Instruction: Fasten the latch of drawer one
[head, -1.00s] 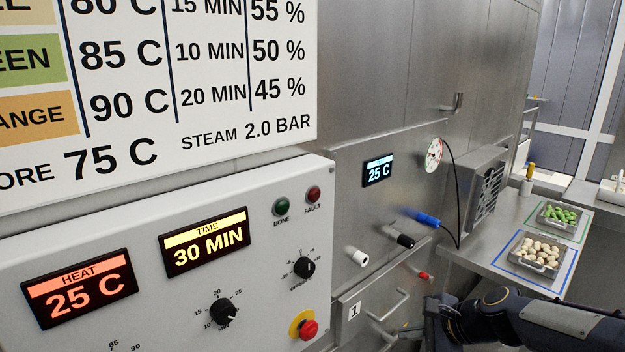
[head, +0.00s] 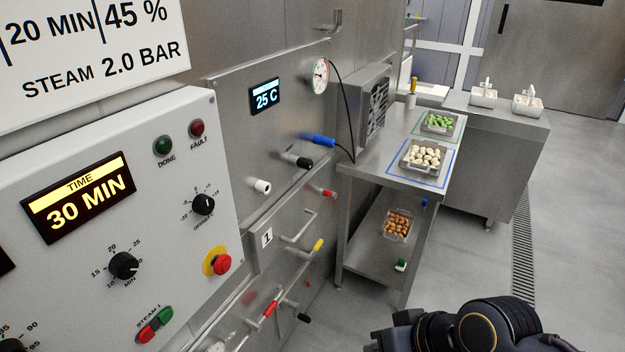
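Drawer one is the steel front marked by a white plate with "1" (head: 267,238), with a bar handle (head: 300,226) to its right. A red-tipped lever (head: 328,193) sticks out above and right of the handle. A yellow-tipped lever (head: 318,245) sticks out below and right of it. I cannot tell which lever is the latch, or whether it is fastened. The drawer looks closed. Part of my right arm (head: 480,328) shows at the bottom, well right of the drawer; its fingertips are out of frame. My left arm is not in view.
White, black and blue knobs sit above the drawer; red and black ones (head: 303,318) sit below. The control panel (head: 190,270) stands at left.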

